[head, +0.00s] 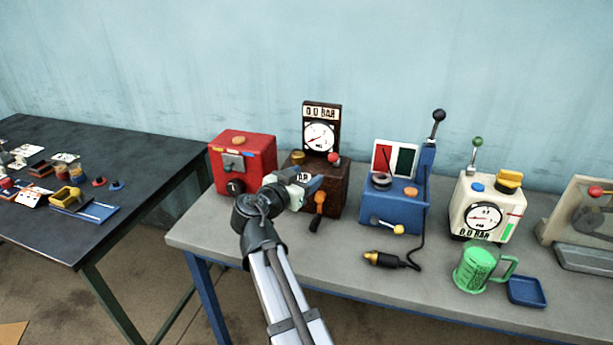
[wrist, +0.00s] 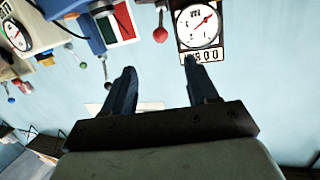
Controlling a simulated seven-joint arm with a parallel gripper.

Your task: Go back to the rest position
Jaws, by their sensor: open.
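My gripper (head: 309,182) is in front of the brown gauge box (head: 334,188) in the head view, and overlaps part of its front. In the wrist view my gripper (wrist: 160,68) shows two dark blue fingers spread apart with only the pale wall seen between them. It is open and empty. The brown box carries a round dial (head: 319,137) on an upright panel, a red knob (head: 334,158) and an orange-handled lever (head: 318,203). The dial (wrist: 199,24) appears upside down beyond the fingertips in the wrist view. I cannot tell whether the gripper touches the box.
A red box (head: 244,160) stands left of the gripper. To the right are a blue lever machine (head: 393,212), a cream gauge box (head: 485,206), a green jug (head: 472,270) and a blue tray (head: 527,292). A dark table (head: 120,150) stands left.

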